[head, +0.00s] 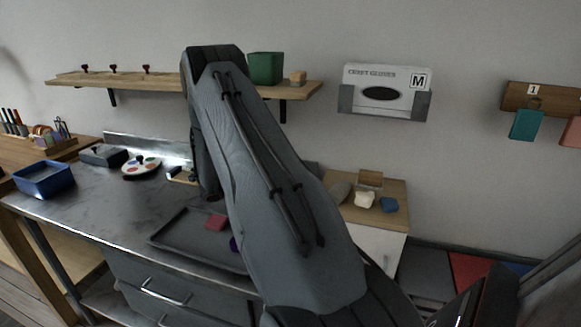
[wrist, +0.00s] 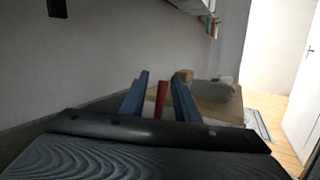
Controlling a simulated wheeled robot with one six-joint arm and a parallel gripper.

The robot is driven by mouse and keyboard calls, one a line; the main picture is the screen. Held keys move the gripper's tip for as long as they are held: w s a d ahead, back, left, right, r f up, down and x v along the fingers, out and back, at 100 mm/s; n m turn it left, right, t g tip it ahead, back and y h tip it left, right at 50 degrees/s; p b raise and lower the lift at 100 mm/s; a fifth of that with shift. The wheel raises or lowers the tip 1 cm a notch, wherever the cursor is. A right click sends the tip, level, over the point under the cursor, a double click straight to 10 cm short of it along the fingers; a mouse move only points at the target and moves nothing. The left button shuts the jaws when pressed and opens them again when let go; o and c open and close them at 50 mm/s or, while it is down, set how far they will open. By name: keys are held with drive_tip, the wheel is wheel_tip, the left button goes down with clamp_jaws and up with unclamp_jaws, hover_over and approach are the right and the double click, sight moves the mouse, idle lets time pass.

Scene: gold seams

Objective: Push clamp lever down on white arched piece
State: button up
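My gripper (wrist: 161,80) shows in the wrist view as two blue fingers standing apart. A narrow red upright piece (wrist: 161,99), possibly the clamp lever, shows between them, with a gap to the left finger. I cannot tell whether it touches the right finger. In the head view my arm covers the middle of the bench, and my gripper cannot be made out clearly. A small pale yellow and dark item (head: 181,175) lies just left of my forearm. I cannot clearly identify a white arched piece in either view.
The metal bench (head: 95,200) holds a blue bin (head: 44,179), a paint palette (head: 141,168), a grey block (head: 103,155) and a dark tray (head: 185,243) with a red piece (head: 216,222). A wooden shelf (head: 150,82) hangs above. A wood-topped cabinet (head: 385,220) stands right.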

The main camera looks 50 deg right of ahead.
drive_tip(key=b+v, duration=0.2)
drive_tip(key=v, duration=0.6)
drive_tip(key=shift+d, duration=0.1)
drive_tip(key=shift+s, duration=0.1)
idle(0.3)
